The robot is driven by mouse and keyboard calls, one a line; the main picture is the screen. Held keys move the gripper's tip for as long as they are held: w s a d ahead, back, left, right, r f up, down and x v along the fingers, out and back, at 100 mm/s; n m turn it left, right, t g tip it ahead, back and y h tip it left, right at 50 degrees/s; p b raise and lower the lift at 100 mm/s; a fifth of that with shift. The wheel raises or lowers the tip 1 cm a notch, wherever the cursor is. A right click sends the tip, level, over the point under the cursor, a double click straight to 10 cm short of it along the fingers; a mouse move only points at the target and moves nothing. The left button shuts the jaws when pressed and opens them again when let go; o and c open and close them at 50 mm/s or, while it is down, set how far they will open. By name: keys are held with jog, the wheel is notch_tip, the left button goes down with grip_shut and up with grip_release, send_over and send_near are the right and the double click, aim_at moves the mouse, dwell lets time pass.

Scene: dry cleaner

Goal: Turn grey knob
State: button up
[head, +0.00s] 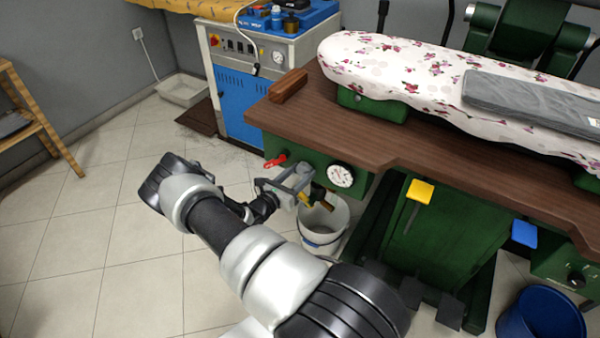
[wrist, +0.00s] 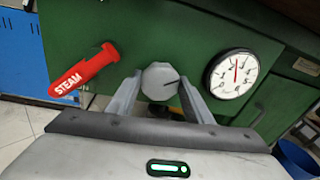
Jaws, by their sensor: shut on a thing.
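The grey knob (wrist: 160,82) is a light grey, many-sided disc with a dark pointer line, on the green front panel of the press. In the wrist view it sits between the two fingers of my gripper (wrist: 160,90), which is shut on it from both sides. In the head view my gripper (head: 290,185) reaches the panel between the red handle and the gauge, and it hides the knob there.
A red STEAM handle (wrist: 84,72) is just left of the knob, and a round gauge (wrist: 233,75) just right. A white bucket (head: 323,222) stands below. The wooden tabletop (head: 400,125) overhangs above. Floor at left is clear.

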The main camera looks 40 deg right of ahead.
jog(key=shift+s+m, duration=0.1)
jog(key=shift+m, duration=0.8)
jog(key=o, duration=1)
jog(key=shift+o, duration=0.2)
jog(key=shift+p, duration=0.3)
jog(key=p+v, duration=0.2)
jog(key=v, duration=1.5)
jog(key=shift+s+a, duration=0.2)
jog(key=shift+r, duration=0.15)
